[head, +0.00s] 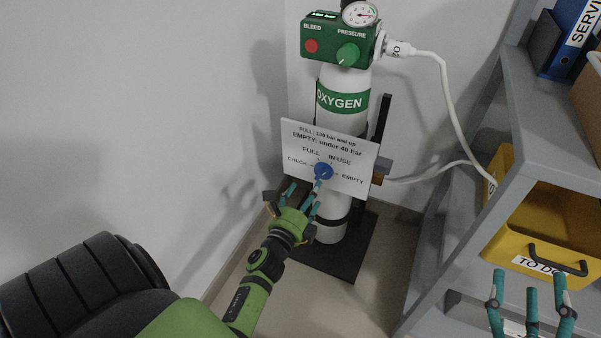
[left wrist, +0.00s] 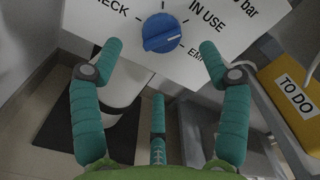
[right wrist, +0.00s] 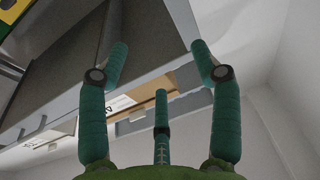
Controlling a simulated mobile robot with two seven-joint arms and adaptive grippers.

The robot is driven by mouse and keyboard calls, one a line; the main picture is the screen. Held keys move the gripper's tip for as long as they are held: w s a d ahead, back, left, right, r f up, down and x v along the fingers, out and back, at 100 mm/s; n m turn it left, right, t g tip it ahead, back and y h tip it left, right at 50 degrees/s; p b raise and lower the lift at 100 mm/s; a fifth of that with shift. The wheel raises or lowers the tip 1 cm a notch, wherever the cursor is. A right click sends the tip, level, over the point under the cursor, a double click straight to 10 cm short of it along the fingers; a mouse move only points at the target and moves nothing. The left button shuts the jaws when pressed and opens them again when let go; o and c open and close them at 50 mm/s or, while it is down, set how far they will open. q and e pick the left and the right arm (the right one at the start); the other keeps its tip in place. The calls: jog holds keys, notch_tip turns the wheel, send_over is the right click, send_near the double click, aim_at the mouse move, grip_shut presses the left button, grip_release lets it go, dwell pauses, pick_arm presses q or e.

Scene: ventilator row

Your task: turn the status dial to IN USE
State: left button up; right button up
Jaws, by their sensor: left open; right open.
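The status dial (head: 323,171) is a round blue knob on a white sign plate (head: 356,184) fixed in front of the oxygen cylinder. FULL, IN USE, CHECK and EMPTY are printed around it. In the left wrist view the dial (left wrist: 161,33) shows a pale line across its face; I cannot tell surely which label it points at. My left gripper (head: 303,192) is open just below and in front of the dial. Its fingertips (left wrist: 160,60) are spread to either side of the dial, apparently not touching it. My right gripper (head: 530,285) is open and empty by the shelf.
The white oxygen cylinder (head: 330,82) carries a green regulator box (head: 335,50) with a gauge and a white hose (head: 448,95). A grey shelf (head: 530,105) with a yellow TO DO bin (head: 515,240) stands at right. A bare wall (head: 150,120) is at left.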

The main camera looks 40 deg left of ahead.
aim_at(319, 177)
pick_arm(q)
jog(key=shift+v, duration=2.35)
jog(key=shift+a, duration=0.1)
